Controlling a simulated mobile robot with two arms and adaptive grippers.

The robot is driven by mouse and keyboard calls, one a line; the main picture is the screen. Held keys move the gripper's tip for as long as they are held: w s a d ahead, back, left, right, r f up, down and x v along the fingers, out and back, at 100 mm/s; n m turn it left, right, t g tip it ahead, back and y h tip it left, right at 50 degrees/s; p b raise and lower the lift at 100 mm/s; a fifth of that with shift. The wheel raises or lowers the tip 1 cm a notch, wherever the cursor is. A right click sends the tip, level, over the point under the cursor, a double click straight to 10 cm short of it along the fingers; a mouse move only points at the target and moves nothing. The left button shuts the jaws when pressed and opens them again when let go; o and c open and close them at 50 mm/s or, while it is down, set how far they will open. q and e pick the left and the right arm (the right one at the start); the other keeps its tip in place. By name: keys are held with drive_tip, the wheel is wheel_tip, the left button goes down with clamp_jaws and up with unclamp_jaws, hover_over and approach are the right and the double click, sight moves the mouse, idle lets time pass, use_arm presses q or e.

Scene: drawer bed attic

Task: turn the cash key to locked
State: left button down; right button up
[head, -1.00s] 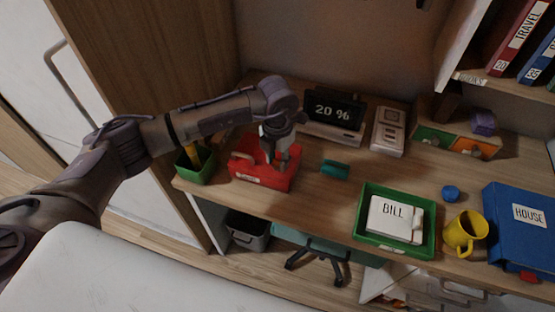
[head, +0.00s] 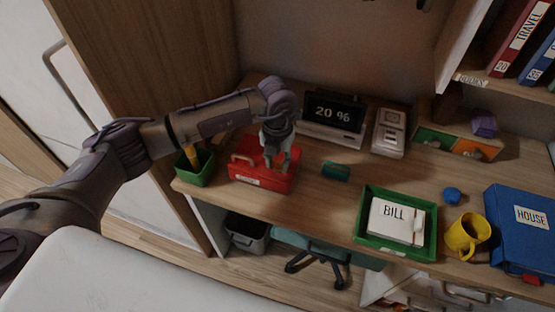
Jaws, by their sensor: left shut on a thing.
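The red cash box (head: 248,172) stands on the wooden desk, left of the middle, with a handle on its left side and a pale label on its front. My left gripper (head: 279,165) points down over the right part of the box. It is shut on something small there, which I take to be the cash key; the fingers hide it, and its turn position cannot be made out. My right gripper does not show.
A green pot (head: 195,168) stands close left of the box. A teal block (head: 335,171) lies to its right, and the "20 %" display (head: 333,112) stands behind. A green tray (head: 365,236) with the BILL box (head: 397,220), a yellow mug (head: 466,236) and a blue HOUSE box (head: 522,228) are further right.

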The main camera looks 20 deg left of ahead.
sight(277, 162)
use_arm(q)
drive_tip(key=c, duration=0.8)
unclamp_jaws()
wheel_tip(277, 162, up, 12)
